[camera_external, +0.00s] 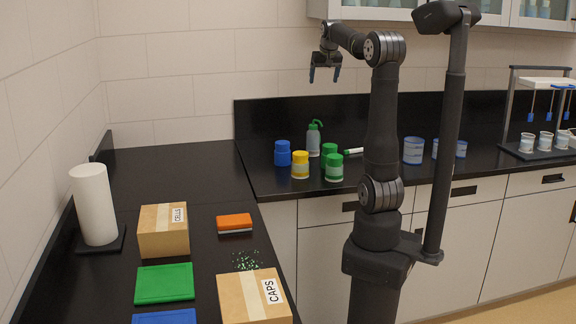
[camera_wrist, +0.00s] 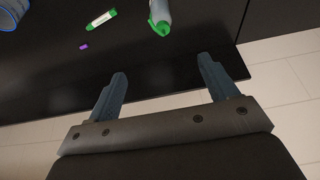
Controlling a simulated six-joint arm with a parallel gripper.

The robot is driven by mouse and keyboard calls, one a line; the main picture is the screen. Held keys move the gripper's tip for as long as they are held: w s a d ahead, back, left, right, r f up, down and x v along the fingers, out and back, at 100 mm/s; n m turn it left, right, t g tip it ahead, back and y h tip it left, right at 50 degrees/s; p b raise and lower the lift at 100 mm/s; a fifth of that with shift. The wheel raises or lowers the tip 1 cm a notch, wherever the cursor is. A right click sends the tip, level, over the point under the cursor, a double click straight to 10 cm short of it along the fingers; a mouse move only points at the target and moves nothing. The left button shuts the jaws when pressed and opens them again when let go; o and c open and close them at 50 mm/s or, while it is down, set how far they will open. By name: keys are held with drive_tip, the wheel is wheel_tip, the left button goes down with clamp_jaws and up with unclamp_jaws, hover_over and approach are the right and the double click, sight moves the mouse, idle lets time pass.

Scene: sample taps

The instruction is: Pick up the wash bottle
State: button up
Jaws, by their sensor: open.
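The wash bottle (camera_external: 313,140) has a grey-white body and a green top with a bent green spout. It stands upright on the black bench, among several lidded jars. In the wrist view, the wash bottle (camera_wrist: 160,14) shows at the top edge, cut off by the frame, with its green top toward me. My gripper (camera_external: 325,76) is above the bench, higher than the bottle and slightly right of it in the external view. In the wrist view, my gripper (camera_wrist: 160,70) has its fingers wide apart with nothing between them.
A blue jar (camera_external: 282,153), a yellow-lidded jar (camera_external: 300,165) and green-lidded jars (camera_external: 334,168) stand close around the bottle. A green-capped marker (camera_wrist: 101,18) and a small purple item (camera_wrist: 84,46) lie nearby. Blue-rimmed cups (camera_external: 413,151) stand to the right.

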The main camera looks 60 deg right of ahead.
drive_tip(key=w+d+f+m+g, duration=0.2)
drive_tip(key=w+f+m, duration=0.3)
drive_tip(key=w+m, duration=0.1)
drive_tip(key=m+g, duration=0.3)
drive_tip(key=m, duration=0.6)
approach(313, 131)
drive_tip(key=shift+h, duration=0.4)
drive_tip(key=d+f, duration=0.2)
drive_tip(key=f, duration=0.1)
drive_tip(key=d+f, duration=0.1)
drive_tip(key=f, duration=0.1)
drive_tip(key=shift+f, duration=0.1)
drive_tip(key=shift+w+x, duration=0.15)
drive_tip(key=shift+x, duration=1.25)
drive_tip(key=shift+w+x, duration=0.15)
drive_tip(key=shift+x, duration=1.3)
drive_tip(key=c, duration=1.6)
drive_tip(key=shift+o, duration=0.2)
